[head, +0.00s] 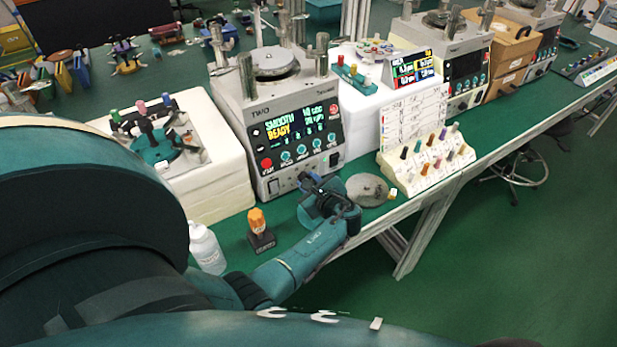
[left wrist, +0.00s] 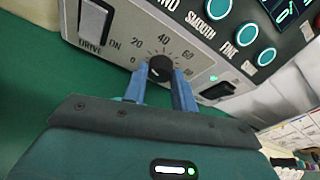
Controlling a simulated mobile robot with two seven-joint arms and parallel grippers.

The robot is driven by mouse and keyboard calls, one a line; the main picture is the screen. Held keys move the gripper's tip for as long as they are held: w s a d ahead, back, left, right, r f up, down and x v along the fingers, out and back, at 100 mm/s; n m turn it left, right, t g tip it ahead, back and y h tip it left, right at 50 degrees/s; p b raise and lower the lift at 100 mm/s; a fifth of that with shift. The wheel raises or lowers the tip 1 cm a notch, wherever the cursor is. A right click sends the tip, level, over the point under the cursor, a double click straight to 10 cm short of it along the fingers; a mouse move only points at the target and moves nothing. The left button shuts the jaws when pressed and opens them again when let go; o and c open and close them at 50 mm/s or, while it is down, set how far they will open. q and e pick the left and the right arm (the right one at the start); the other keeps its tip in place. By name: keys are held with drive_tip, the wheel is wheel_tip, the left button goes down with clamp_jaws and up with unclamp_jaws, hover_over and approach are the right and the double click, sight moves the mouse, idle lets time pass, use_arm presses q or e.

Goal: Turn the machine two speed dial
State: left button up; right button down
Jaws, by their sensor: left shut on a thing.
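Machine two (head: 285,105) is a grey bench unit labelled TWO, with a lit screen reading SMOOTH READY. Its black round speed dial (left wrist: 161,68) shows in the left wrist view, on a grey panel with a printed scale 0, 20, 40, 60. A small pale mark shows on the dial's face. My left gripper (head: 312,184) is at the lower front of the machine. In the left wrist view my left gripper's blue fingers (left wrist: 160,78) are on either side of the dial, shut on it. In the head view the gripper hides the dial. My right gripper is out of view.
A DRIVE/ON rocker switch (left wrist: 92,20) is left of the dial; teal buttons (left wrist: 246,34) are above right. On the bench are an orange-topped item (head: 258,225), a white bottle (head: 206,248), a grey disc (head: 368,189) and a rack of coloured pegs (head: 425,165).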

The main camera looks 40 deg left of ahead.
use_arm(q)
drive_tip(key=shift+m+g+p, duration=0.3)
drive_tip(key=shift+m+g, duration=0.2)
drive_tip(key=shift+m, duration=0.3)
drive_tip(key=shift+y, duration=0.3)
drive_tip(key=o, duration=1)
drive_tip(key=shift+w, duration=0.1)
